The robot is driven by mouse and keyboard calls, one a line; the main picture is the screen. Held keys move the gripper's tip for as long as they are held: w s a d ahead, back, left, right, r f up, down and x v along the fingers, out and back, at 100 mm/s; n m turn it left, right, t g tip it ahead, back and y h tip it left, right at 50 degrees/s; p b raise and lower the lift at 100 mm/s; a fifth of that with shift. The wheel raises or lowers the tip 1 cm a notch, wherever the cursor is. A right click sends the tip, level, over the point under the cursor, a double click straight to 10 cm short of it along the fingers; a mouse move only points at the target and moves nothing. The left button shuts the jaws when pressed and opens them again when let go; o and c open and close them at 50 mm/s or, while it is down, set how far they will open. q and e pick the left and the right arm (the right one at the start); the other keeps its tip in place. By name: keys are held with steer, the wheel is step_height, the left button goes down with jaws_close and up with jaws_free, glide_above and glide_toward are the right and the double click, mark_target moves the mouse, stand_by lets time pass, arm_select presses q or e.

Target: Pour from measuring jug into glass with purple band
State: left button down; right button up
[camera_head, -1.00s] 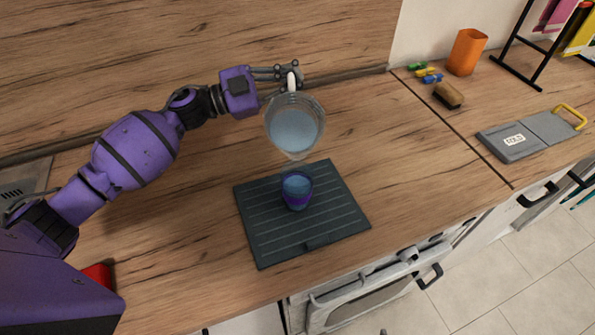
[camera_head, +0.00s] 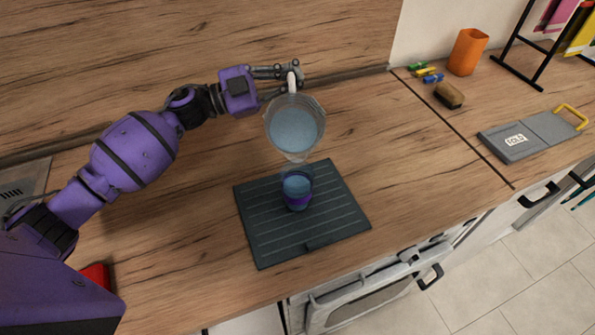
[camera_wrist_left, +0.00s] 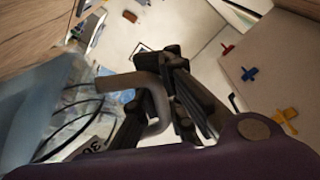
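The clear measuring jug (camera_head: 294,128) holds pale blue liquid. It is above and behind the glass, tilted toward it. My left gripper (camera_head: 290,76) is shut on the jug's pale handle, which also shows in the left wrist view (camera_wrist_left: 150,100) between the fingers. The glass with purple band (camera_head: 297,190) stands upright on a dark ribbed mat (camera_head: 340,222), with blue liquid in it. I cannot make out a stream between jug and glass. My right gripper is not in view.
An orange cup (camera_head: 467,52), a brown sponge (camera_head: 449,95), small coloured clips (camera_head: 425,73) and a grey board with yellow handle (camera_head: 525,138) are on the right. A black rack (camera_head: 535,55) stands behind. The counter between mat and right seam is clear.

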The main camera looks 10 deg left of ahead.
arm_select(q)
steer(key=shift+s+r, duration=0.15)
steer(key=shift+m, duration=0.3)
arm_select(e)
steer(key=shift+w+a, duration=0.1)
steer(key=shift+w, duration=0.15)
